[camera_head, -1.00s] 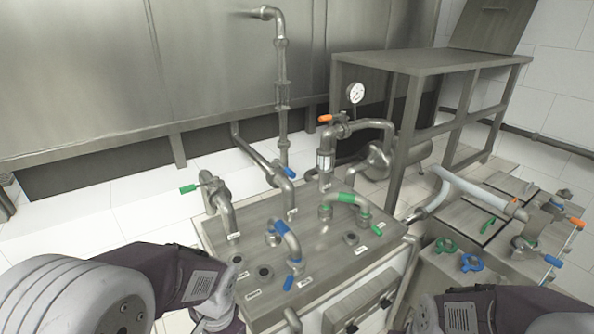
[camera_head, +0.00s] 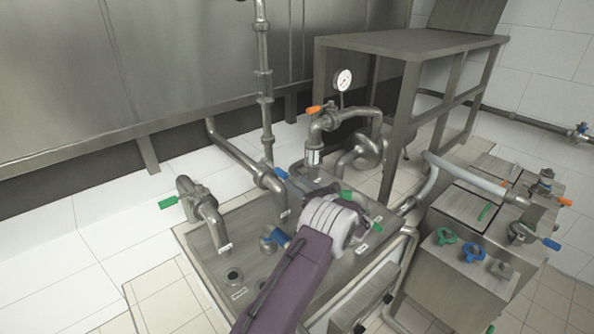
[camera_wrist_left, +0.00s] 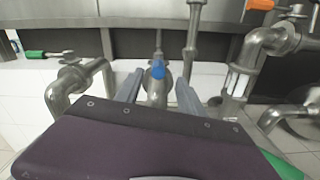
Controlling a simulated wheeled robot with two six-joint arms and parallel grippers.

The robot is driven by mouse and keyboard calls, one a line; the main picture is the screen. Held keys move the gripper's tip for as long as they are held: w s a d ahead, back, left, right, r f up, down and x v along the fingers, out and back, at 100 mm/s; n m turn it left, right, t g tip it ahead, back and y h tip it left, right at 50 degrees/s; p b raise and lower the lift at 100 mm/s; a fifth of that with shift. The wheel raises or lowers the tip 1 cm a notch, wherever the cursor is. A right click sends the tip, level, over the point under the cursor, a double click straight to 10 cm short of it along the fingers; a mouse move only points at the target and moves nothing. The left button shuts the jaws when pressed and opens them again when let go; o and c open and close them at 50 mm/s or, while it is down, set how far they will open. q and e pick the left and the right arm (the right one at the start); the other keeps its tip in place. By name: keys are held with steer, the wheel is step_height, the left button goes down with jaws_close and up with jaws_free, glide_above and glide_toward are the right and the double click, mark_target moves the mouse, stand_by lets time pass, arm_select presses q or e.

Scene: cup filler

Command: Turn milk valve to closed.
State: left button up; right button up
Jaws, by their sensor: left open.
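Several valves with coloured handles stand on and behind the steel panel (camera_head: 205,248); their labels are too small to read, so I cannot tell which one is the milk valve. A blue-handled valve (camera_head: 281,173) sits on the pipe at the panel's back edge. My left gripper (camera_head: 290,183) is open and reaches over the panel toward this blue handle. In the left wrist view the blue handle (camera_wrist_left: 158,68) shows between and beyond the two open fingers (camera_wrist_left: 159,90); I see no grip on it. My right gripper is out of view.
A green-handled valve (camera_head: 168,203) is to the left, and an orange-handled valve (camera_head: 314,109) stands behind, below a pressure gauge (camera_head: 343,80). A steel table frame (camera_head: 400,45) and a second valve unit (camera_head: 455,275) are to the right. My left arm hides part of the panel.

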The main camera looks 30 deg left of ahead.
mark_target(281, 173)
arm_select(q)
steer(key=shift+s, duration=0.1)
steer(key=shift+a, duration=0.2)
steer(key=p+x, duration=0.1)
steer(key=x, duration=0.8)
steer(key=shift+f, duration=0.2)
steer(key=shift+d, duration=0.1)
jaws_close()
stand_by(0.7)
